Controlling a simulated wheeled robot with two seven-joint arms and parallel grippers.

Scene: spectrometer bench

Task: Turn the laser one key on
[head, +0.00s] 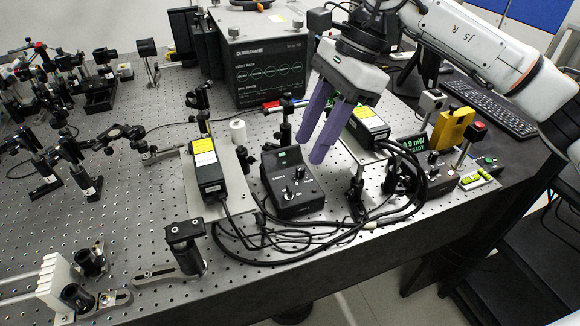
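The black laser one control box (290,204) sits on the perforated bench near its front edge, with a small lit green display and "LASER 1" lettering. Its sloped face carries small knobs, a key-like one (299,172) at the upper right and another (289,193) lower down. The key's exact angle is too small to tell. My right gripper (311,149), with purple fingers, hangs just above and right of the box. Its fingers are apart with nothing between them, and they do not appear to touch the key. My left gripper is not in view.
A black laser module with a yellow label (206,172) stands left of the box, another (369,124) to the right. Looped black cables (330,232) lie in front. A meter display (411,145) reads about 0.9 mW. A large instrument (268,70) stands behind.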

